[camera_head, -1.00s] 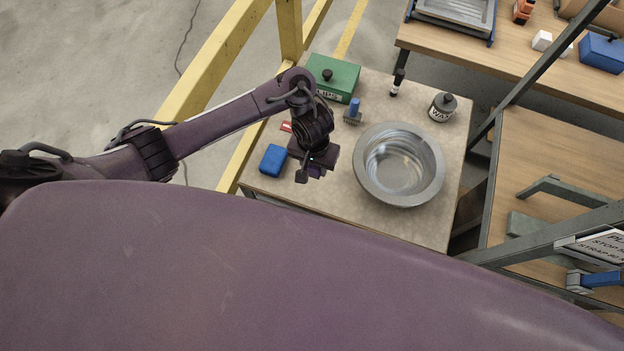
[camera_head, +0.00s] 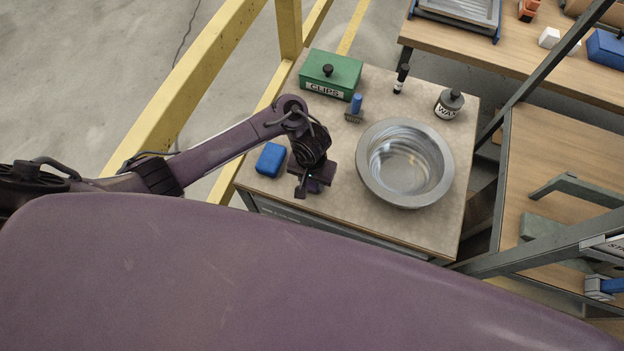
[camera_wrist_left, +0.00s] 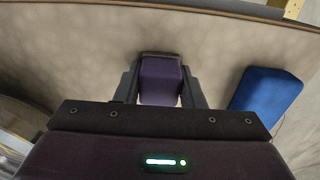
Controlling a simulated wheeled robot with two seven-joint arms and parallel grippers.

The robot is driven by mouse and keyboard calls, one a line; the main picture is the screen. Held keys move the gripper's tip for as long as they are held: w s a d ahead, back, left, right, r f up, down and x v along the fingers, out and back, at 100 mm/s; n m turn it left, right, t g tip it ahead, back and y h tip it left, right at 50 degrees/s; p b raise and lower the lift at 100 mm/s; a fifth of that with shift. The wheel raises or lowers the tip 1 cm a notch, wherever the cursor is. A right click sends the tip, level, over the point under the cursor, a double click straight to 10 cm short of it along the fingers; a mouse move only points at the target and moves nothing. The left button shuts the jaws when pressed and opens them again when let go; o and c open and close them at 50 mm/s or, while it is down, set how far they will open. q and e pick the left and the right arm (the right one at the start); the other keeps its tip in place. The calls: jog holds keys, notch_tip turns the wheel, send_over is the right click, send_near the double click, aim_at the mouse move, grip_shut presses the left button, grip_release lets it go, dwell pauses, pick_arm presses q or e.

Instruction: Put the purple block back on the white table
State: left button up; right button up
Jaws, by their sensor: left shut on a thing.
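The purple block (camera_wrist_left: 160,80) sits between the two dark fingers of my left gripper (camera_wrist_left: 159,88) in the left wrist view. In the head view my left gripper (camera_head: 314,188) is over the front left part of the pale table (camera_head: 350,208), between a blue block and a metal bowl. The purple block is mostly hidden by the gripper there. The gripper is shut on the block. I cannot tell whether the block touches the tabletop. My right gripper is not in view.
A blue block (camera_head: 270,159) lies left of the gripper and a metal bowl (camera_head: 446,160) stands to its right. A green clips box (camera_head: 330,75), a blue-handled brush (camera_head: 356,104), a marker (camera_head: 401,80) and a wax bottle (camera_head: 449,104) stand behind. The front middle is clear.

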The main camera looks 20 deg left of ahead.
pick_arm(q)
jog(key=shift+f, duration=0.2)
jog(key=o, duration=1)
jog(key=shift+c, duration=0.2)
notch_tip(320, 180, up, 10)
jog(key=p, duration=0.6)
jog(key=shift+w+p, duration=0.1)
jog(key=shift+p, duration=0.3)
jog(key=shift+w+r, duration=0.1)
jog(key=shift+r, duration=0.3)
jog(key=shift+w+d+r+b, duration=0.1)
jog(key=shift+w+b, duration=0.05)
jog(key=shift+b, duration=0.15)
jog(key=shift+s+a+r+b, duration=0.2)
jog(key=shift+s+r+b, duration=0.1)
jog(key=shift+r, duration=0.45)
